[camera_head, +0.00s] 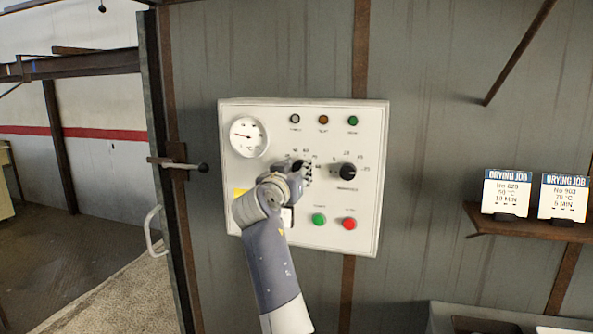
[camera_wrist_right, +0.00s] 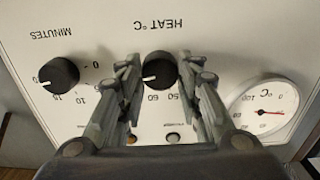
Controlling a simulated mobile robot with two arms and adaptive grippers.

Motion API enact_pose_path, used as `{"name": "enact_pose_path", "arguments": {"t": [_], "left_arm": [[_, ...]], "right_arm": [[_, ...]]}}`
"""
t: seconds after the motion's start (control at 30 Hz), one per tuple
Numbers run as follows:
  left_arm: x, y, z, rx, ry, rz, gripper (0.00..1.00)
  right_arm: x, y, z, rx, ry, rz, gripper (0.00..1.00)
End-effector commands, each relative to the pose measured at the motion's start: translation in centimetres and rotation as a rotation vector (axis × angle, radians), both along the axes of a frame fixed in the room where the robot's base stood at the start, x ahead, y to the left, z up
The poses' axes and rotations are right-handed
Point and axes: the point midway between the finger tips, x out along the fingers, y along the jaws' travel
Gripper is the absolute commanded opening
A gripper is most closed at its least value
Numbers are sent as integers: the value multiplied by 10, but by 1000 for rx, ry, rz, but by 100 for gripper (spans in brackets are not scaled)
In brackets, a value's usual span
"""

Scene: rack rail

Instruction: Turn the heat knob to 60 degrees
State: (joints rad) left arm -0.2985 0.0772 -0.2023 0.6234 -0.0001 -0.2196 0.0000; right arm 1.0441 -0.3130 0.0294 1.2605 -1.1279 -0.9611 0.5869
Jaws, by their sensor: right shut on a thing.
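The white control panel (camera_head: 270,110) is on the grey wall. My right gripper (camera_head: 300,170) reaches its middle and covers most of the heat knob in the head view. In the wrist view, which shows the panel upside down, the black heat knob (camera_wrist_right: 160,70) sits between the fingers of my right gripper (camera_wrist_right: 158,72), shut on it. Its white mark points left in that view. The printed 60 and 50 show just below the knob; a finger hides part of the scale. My left gripper is not in view.
The black minutes knob (camera_head: 348,172) is right of the gripper. A round dial gauge (camera_head: 249,137) is at the panel's upper left. Green (camera_head: 319,219) and red (camera_head: 349,223) buttons sit below. Two drying job cards (camera_head: 506,192) stand on a shelf (camera_head: 530,229) at right.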

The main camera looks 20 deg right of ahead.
Motion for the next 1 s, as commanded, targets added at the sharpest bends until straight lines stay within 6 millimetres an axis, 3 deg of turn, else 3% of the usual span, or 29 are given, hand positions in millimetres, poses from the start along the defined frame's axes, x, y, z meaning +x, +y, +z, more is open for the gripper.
{"name": "enact_pose_path", "arguments": {"t": [1.0], "left_arm": [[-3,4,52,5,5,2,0]], "right_arm": [[0,-1,5,-746,500,-4,8]]}}
